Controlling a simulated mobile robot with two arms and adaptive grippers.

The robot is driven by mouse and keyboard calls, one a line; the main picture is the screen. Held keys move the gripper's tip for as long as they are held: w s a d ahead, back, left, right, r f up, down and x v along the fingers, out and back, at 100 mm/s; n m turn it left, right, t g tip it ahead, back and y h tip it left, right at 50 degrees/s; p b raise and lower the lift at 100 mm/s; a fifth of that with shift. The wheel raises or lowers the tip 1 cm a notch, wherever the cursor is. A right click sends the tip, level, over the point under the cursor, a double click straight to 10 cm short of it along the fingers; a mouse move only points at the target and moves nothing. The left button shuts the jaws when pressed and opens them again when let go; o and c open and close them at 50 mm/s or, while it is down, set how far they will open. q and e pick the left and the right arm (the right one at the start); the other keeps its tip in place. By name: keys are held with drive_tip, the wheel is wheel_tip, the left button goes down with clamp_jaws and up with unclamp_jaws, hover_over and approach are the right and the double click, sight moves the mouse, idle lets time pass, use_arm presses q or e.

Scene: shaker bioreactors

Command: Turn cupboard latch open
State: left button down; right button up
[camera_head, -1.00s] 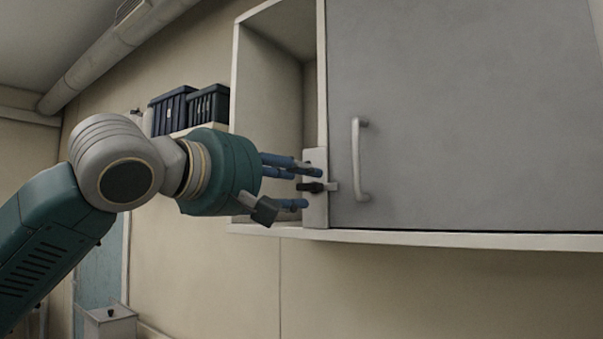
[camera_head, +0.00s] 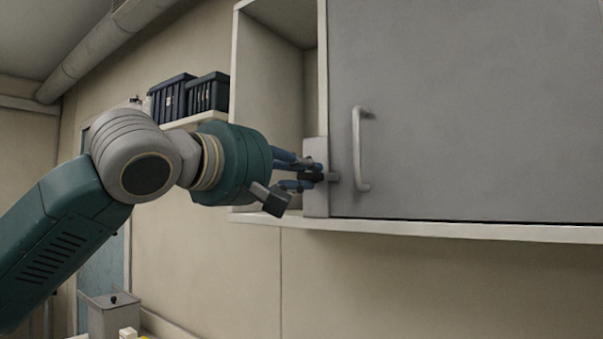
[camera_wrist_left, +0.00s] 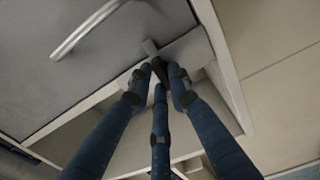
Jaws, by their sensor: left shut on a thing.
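The cupboard has a grey door (camera_head: 460,110) that looks closed, with a pale vertical handle (camera_head: 358,150). The latch (camera_head: 331,176) sits on a light plate (camera_head: 316,205) at the door's left edge, with a dark knob. Its bar reaches across to the door's edge. My left gripper (camera_head: 312,172) has its blue fingers shut around the dark latch knob. In the left wrist view the fingers (camera_wrist_left: 160,80) close together on the dark knob, and the latch bar (camera_wrist_left: 150,47) shows just beyond them. The fingers hide much of the knob. My right gripper is not in view.
An open cupboard compartment (camera_head: 270,90) lies left of the door. Dark crates (camera_head: 190,97) stand on a shelf behind my left arm. A grey bin (camera_head: 113,315) is at the lower left. The wall below the cupboard is clear.

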use_arm(q)
drive_tip(key=m, duration=0.3)
drive_tip(key=shift+d+f+p, duration=0.1)
drive_tip(key=shift+p, duration=0.2)
drive_tip(key=m+p, duration=0.1)
drive_tip(key=m, duration=0.4)
drive_tip(key=shift+d, duration=0.1)
drive_tip(key=m+p, duration=0.2)
drive_tip(key=m, duration=0.3)
drive_tip(key=shift+s+f+m, duration=0.1)
drive_tip(key=shift+f+m, duration=0.05)
drive_tip(key=shift+m, duration=0.25)
drive_tip(key=shift+f+m+p, duration=0.2)
drive_tip(key=shift+m+p, duration=0.5)
drive_tip(key=shift+m, duration=1.2)
drive_tip(key=c, duration=1.7)
unclamp_jaws()
drive_tip(key=shift+o, duration=0.6)
drive_tip(key=shift+r, duration=0.1)
